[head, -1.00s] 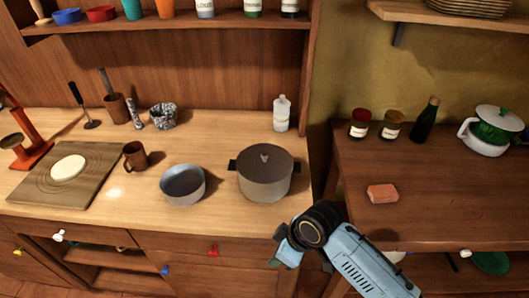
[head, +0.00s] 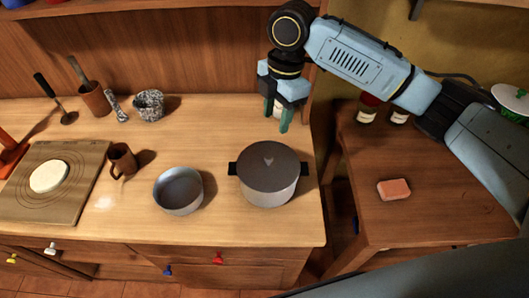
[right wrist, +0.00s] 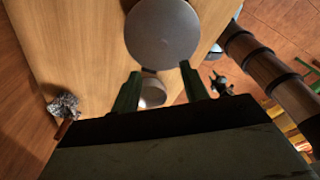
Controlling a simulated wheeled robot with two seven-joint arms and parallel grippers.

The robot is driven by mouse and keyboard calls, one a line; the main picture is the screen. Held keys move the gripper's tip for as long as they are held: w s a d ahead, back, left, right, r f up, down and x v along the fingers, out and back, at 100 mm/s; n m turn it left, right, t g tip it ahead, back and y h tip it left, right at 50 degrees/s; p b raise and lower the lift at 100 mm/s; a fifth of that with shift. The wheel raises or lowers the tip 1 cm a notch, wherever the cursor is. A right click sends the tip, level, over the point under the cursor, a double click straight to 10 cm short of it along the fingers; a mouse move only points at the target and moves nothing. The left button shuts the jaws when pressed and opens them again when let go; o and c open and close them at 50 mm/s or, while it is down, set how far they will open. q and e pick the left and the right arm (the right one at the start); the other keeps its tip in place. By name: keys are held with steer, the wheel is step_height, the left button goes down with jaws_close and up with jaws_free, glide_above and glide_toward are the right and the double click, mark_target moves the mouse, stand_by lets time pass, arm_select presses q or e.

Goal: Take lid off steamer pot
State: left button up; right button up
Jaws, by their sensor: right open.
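The steamer pot (head: 267,190) is grey with dark side handles. It stands upright on the wooden counter, near its right end. Its round grey lid (head: 267,163) sits on top, with a small knob in the middle. The lid (right wrist: 162,30) also shows at the top of the right wrist view, beyond the fingertips. My right gripper (head: 277,128) is open and empty, fingers pointing down, behind and above the pot, apart from the lid. Its two green fingers (right wrist: 160,78) are spread in the right wrist view. My left gripper is not in view.
An open grey pan (head: 179,190) stands left of the pot. A brown mug (head: 121,160), a board (head: 85,190) and a mottled pot (head: 149,105) are farther left. My gripper partly hides a white bottle (head: 273,110). An orange block (head: 394,189) lies on the right counter.

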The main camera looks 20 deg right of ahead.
glide_above(269, 157)
steer(key=d, duration=0.1)
steer(key=f, duration=0.6)
steer(key=shift+w+d+f, duration=0.15)
steer(key=shift+w+f, duration=0.2)
steer(key=shift+s+a+f, duration=0.1)
steer(key=shift+a+f, duration=0.1)
steer(key=shift+f, duration=0.7)
steer(key=f, duration=0.3)
steer(key=f+p, duration=0.1)
steer(key=shift+s+a+f, duration=0.15)
steer(key=shift+a, duration=0.25)
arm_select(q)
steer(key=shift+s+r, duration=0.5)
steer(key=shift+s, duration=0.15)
arm_select(e)
steer(key=shift+c, duration=0.3)
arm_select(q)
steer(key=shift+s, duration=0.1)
arm_select(e)
jaws_close()
